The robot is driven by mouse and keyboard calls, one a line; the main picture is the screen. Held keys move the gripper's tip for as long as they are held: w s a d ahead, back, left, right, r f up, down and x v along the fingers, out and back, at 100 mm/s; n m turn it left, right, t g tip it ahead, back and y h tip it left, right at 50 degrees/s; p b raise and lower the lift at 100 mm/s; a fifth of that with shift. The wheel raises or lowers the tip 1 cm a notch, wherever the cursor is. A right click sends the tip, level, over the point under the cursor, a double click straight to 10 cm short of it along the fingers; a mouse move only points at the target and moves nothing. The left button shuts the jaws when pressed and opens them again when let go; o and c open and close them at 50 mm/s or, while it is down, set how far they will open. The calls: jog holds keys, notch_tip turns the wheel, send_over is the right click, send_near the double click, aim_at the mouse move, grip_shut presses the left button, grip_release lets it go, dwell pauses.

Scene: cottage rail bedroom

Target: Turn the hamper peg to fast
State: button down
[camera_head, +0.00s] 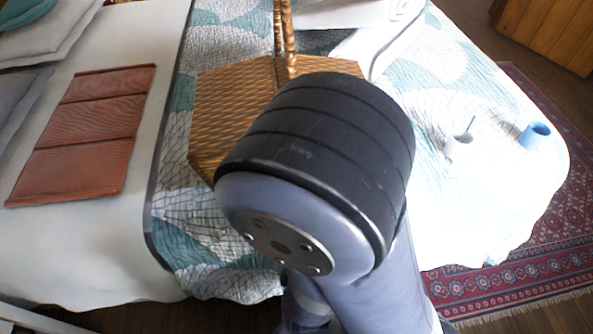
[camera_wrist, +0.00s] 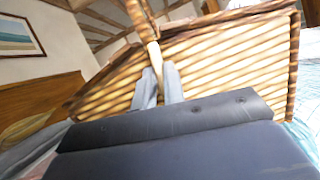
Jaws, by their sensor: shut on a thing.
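The wicker hamper (camera_head: 228,100) lies on the bed, partly hidden behind my arm in the head view. Its slatted woven side fills the middle of the wrist view (camera_wrist: 225,55). A twisted handle (camera_head: 286,45) rises from it and also shows at the top of the wrist view (camera_wrist: 141,18). My gripper (camera_wrist: 159,82) is at the hamper, just below the foot of the handle, with its two grey fingers close together. It is shut on the hamper peg, a narrow pale piece (camera_wrist: 160,92) mostly hidden between the fingers. I cannot tell the peg's angle. My arm hides the gripper in the head view.
A rust-red ribbed panel (camera_head: 90,130) lies on the left of the bed. Rolled white cloth (camera_head: 385,40) lies behind the hamper. A white cup (camera_head: 459,148) and a blue cup (camera_head: 535,136) are at the right. The quilt (camera_head: 430,110) is clear between them and the hamper.

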jog(key=shift+n, duration=0.4)
jog(key=c, duration=1.5)
grip_release()
jog(key=shift+f, duration=0.15)
